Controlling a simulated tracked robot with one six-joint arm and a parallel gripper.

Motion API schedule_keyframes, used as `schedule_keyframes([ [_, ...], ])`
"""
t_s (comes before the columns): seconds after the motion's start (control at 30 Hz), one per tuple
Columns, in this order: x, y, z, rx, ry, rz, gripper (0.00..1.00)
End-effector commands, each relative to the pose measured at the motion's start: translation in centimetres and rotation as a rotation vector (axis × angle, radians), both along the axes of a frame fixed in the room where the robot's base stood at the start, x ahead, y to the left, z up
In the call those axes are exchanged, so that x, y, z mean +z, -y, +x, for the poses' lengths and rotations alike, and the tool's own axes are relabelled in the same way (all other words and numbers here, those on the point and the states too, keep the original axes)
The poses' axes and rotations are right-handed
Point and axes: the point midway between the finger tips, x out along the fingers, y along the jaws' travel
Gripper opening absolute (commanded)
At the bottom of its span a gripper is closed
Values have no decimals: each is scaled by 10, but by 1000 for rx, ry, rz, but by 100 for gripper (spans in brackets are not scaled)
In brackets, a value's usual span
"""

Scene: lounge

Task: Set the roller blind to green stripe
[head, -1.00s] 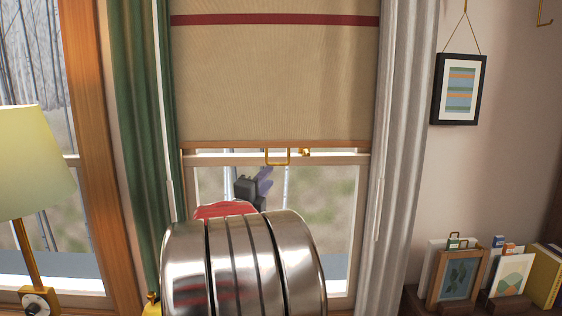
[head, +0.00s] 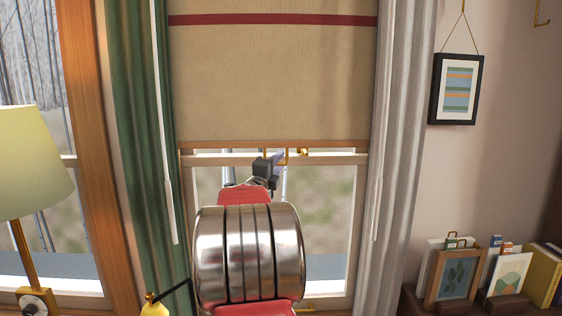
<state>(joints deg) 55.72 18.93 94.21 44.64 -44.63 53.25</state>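The roller blind (head: 272,85) is beige and hangs over the upper part of the window. A red stripe (head: 272,20) crosses it near the top of the head view; no green stripe shows on it. Its wooden bottom bar (head: 225,145) hangs close to the window's cross rail. A brass pull loop (head: 287,157) hangs below the bar, partly hidden by my gripper (head: 277,160). My gripper's dark body and bluish fingers overlap the loop's left part in the picture. I cannot tell whether they touch it, or whether the fingers are open or shut.
A green curtain (head: 141,150) hangs left of the blind and a grey curtain (head: 402,150) right. A yellow-shaded lamp (head: 32,165) stands at left. A small brass knob (head: 303,152) sits right of the loop. Framed pictures and books stand at lower right.

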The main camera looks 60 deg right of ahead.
Motion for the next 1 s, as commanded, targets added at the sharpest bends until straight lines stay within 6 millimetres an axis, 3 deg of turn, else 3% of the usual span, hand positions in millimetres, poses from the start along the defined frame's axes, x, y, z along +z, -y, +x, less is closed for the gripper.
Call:
schedule_keyframes([
  [0.2,4,19,1,-1,1,0,27],
  [0.57,4,23,1,-1,0,0,27],
  [1.0,4,23,1,-1,0,0,0],
])
